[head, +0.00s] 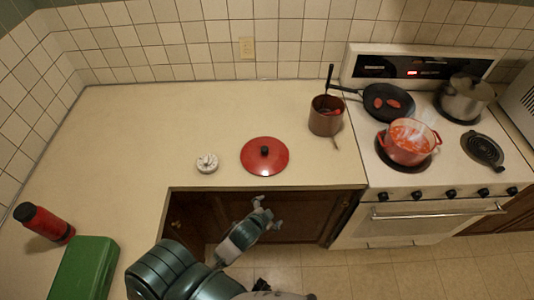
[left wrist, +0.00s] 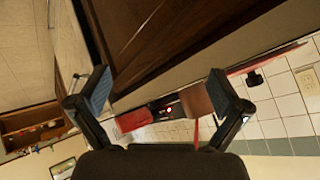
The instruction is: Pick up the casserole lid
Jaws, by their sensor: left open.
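The casserole lid (head: 256,157) is a round red lid with a black knob, lying flat on the counter near its front edge. In the left wrist view the lid (left wrist: 272,58) shows edge-on at the right, beyond one finger, with its dark knob visible. My left gripper (head: 262,210) is in front of the counter edge, below the lid in the picture and apart from it. In the left wrist view its two fingers (left wrist: 160,93) are spread wide with nothing between them. My right gripper does not show.
A white kitchen timer (head: 207,163) stands left of the lid. A brown pot (head: 326,117) with utensils stands to the right, before the stove with a red casserole (head: 409,144), a black pan (head: 388,103) and a steel pot (head: 465,98). The back counter is clear.

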